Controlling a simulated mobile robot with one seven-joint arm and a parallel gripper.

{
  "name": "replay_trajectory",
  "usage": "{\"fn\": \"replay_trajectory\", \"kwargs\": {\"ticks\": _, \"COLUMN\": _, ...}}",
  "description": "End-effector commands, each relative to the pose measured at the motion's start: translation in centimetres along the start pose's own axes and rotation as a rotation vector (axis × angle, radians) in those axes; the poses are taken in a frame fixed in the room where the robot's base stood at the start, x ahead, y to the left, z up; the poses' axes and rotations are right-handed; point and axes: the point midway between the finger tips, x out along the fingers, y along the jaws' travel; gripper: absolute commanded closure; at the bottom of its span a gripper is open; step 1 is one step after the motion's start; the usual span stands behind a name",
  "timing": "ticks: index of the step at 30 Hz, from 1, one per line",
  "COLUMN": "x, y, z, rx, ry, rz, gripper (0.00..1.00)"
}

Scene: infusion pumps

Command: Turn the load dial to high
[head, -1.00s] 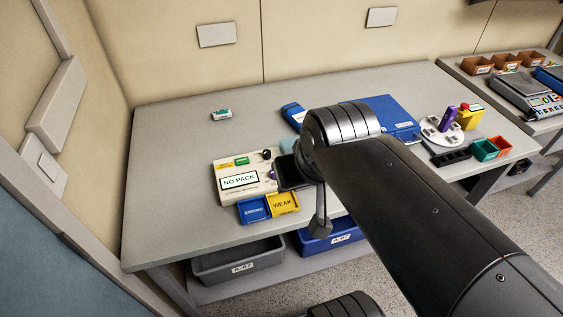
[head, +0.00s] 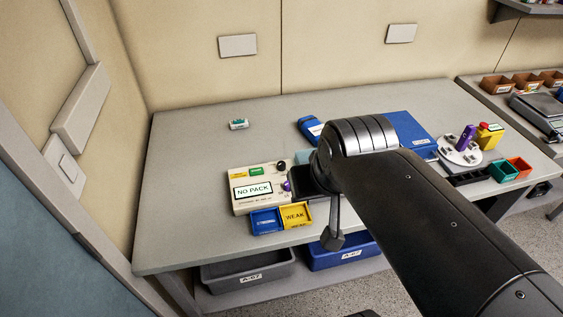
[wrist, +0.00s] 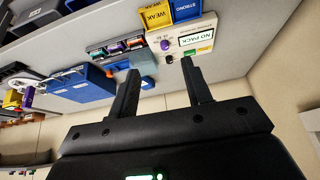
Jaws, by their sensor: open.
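The tester (head: 242,205) with a "NO PACK" display sits on the bench, left of my arm; it also shows in the wrist view (wrist: 201,22). On its right side are a black knob (head: 281,166) and a purple knob (head: 287,185). The wrist view shows the purple knob (wrist: 165,44) and the black knob (wrist: 169,59); I cannot read which is the load dial or its setting. My gripper (wrist: 160,68) is open, with nothing between its fingers, apart from the knobs. My arm hides it in the head view.
Blue "STRONG" (head: 265,221) and yellow "WEAK" (head: 296,215) trays sit at the tester's front. A blue case (head: 413,128) lies behind my arm. A small green-and-white item (head: 238,124) lies at the back left. The bench's left part is clear.

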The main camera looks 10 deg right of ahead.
Motion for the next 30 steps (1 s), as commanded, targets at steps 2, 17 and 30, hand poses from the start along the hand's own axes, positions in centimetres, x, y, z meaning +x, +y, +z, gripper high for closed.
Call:
{"fn": "replay_trajectory", "kwargs": {"ticks": 2, "x": 0.3, "y": 0.0, "z": -1.0, "rx": 0.033, "ry": -0.021, "rz": -0.005, "gripper": 0.55}}
{"fn": "replay_trajectory", "kwargs": {"ticks": 17, "x": 6.3, "y": 0.2, "z": -12.0, "rx": 0.472, "ry": -0.247, "rz": 0.023, "gripper": 0.55}}
{"fn": "replay_trajectory", "kwargs": {"ticks": 30, "x": 16.7, "y": 0.3, "z": -19.3, "rx": 0.838, "ry": -0.408, "rz": 0.176, "gripper": 0.55}}
